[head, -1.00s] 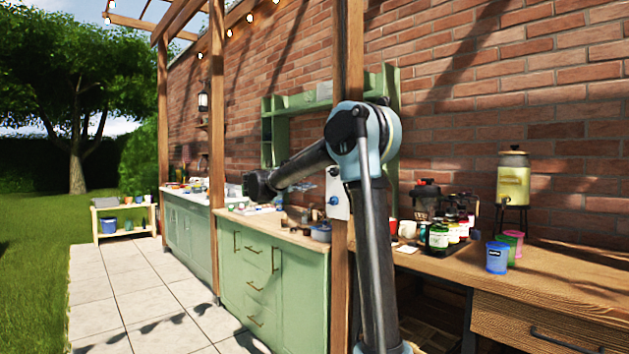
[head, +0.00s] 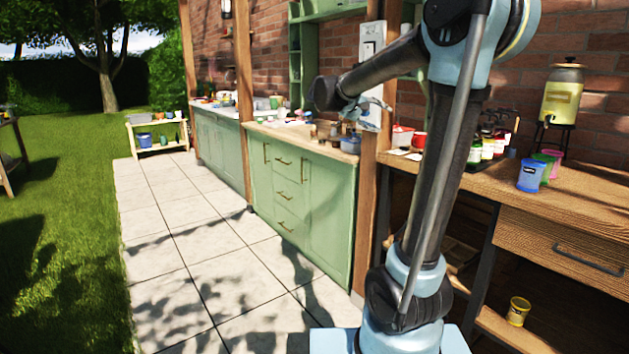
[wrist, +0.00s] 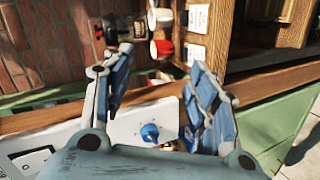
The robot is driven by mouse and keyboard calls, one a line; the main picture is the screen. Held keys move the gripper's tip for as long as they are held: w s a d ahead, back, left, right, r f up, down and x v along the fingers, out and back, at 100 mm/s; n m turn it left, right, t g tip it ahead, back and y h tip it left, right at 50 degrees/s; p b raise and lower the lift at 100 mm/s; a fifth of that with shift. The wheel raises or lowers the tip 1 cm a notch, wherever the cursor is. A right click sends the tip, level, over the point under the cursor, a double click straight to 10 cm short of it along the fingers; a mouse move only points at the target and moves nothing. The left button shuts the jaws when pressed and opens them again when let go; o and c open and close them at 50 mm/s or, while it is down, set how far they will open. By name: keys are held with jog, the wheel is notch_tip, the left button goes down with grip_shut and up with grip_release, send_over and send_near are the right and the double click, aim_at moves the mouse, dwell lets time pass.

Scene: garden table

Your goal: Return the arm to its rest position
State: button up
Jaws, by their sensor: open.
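My arm stands bent in the head view, with its upper link upright and its forearm reaching left. My gripper (head: 372,106) hangs at the forearm's far end, partly hidden behind my arm, in front of a white panel (head: 371,48) on a wooden post. In the wrist view, my gripper (wrist: 155,85) has its two blue fingers spread wide apart. Nothing is between them. Behind the fingers a white plate with a blue knob (wrist: 150,132) shows, along with the wooden counter edge.
A wooden table (head: 590,215) at right bears blue, green and pink cups (head: 532,174), bottles and a yellow drink dispenser (head: 562,98). A green cabinet (head: 310,195) stands left of the post (head: 367,200). The tiled path (head: 190,235) is clear. A yellow tin (head: 517,311) sits on the low shelf.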

jog(key=s+d+f+g+y, duration=0.25)
jog(key=s+d+f, duration=0.25)
jog(key=s+f, duration=0.55)
jog(key=s+a+f+m+y, duration=0.1)
jog(key=s+a+f+y, duration=0.1)
jog(key=s+f, duration=0.5)
jog(key=s+a+f+m+g+y, duration=0.1)
jog(key=s+a+f+y, duration=0.2)
jog(key=s+f, duration=0.5)
jog(key=s+a+f+m+g+y, duration=0.1)
jog(key=s+a+f+y, duration=0.2)
jog(key=s+f, duration=0.4)
jog(key=s+y, duration=0.1)
jog(key=s, duration=0.3)
jog(key=shift+f, duration=0.25)
jog(key=shift+s+y, duration=0.1)
jog(key=shift+y, duration=0.15)
jog(key=shift+w+f, duration=0.2)
jog(key=shift+w, duration=0.2)
